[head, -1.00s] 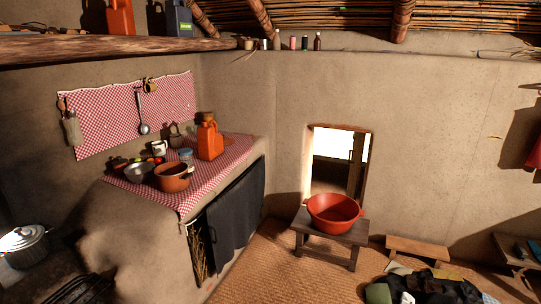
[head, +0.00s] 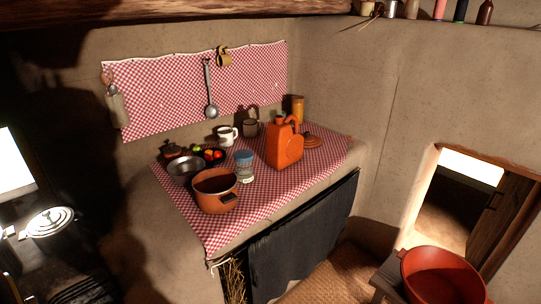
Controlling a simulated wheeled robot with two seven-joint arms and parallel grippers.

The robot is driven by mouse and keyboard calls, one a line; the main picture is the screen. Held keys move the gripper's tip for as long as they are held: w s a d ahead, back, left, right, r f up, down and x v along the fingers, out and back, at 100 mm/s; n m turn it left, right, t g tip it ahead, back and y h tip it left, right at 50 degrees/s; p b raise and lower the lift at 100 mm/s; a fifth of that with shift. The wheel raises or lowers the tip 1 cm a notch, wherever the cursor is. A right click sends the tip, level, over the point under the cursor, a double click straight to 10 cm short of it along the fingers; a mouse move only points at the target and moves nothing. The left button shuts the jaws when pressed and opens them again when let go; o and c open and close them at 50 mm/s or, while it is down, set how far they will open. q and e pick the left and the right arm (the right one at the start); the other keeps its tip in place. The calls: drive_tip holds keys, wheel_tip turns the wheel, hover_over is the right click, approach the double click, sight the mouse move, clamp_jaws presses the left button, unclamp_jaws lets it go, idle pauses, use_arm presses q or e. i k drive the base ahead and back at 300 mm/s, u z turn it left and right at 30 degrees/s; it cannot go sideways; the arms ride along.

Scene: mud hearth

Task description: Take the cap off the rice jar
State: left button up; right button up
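A small clear jar (head: 245,173) with a blue cap (head: 244,156) stands upright on the red-checked cloth of the raised ledge. I take it for the rice jar, though its contents are too small to make out. The cap sits on top of it. The jar stands just behind and right of a brown clay pot and left of an orange jerrycan. Neither of my grippers shows in the head view.
The clay pot (head: 214,191), a metal bowl (head: 186,170), a bowl of vegetables (head: 208,156), a white mug (head: 227,135) and the orange jerrycan (head: 284,146) crowd the jar. Bare cloth (head: 275,185) lies to its front right. A red basin (head: 443,276) is at lower right.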

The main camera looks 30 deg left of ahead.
sight(245, 171)
drive_tip(key=i, duration=2.25)
drive_tip(key=u, duration=2.5)
